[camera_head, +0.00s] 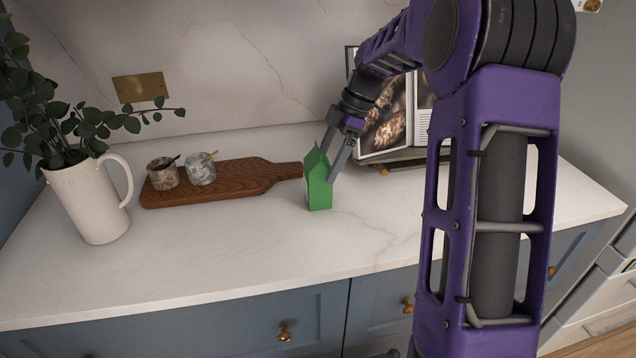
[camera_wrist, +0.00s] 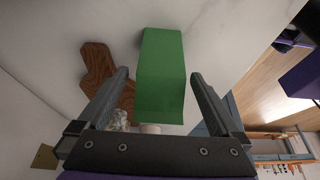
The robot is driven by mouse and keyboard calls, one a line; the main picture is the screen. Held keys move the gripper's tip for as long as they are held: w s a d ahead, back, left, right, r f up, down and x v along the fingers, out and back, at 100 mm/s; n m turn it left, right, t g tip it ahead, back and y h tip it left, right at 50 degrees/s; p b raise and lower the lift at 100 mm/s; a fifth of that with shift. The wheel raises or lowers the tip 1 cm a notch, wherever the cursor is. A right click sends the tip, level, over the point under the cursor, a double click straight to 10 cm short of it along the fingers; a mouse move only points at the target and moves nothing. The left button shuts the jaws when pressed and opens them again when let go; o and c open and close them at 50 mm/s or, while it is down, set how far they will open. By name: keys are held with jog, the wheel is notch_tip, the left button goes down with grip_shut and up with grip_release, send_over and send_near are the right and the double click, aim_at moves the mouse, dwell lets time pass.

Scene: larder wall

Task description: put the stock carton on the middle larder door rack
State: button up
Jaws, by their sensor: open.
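The stock carton (camera_head: 318,188) is a green box with a gabled top, standing upright on the white counter near the board's handle. My gripper (camera_head: 335,152) is above and around it, its two fingers open on either side of the carton. In the wrist view the green carton (camera_wrist: 160,80) shows between the open fingers (camera_wrist: 164,92), with a gap to each finger. The middle larder door rack is not recognisable in either view.
A wooden board (camera_head: 235,183) with two small jars (camera_head: 201,168) lies left of the carton. A white pitcher (camera_head: 92,205) with leafy stems stands at far left. An open cookbook on a stand (camera_head: 385,130) is behind my gripper. The counter front (camera_head: 230,250) is clear.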

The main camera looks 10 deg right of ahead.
aim_at(318, 178)
jog(key=x, duration=0.5)
jog(key=shift+s+a+b, duration=0.1)
jog(key=shift+a+b, duration=0.15)
jog(key=shift+b, duration=0.1)
grip_shut()
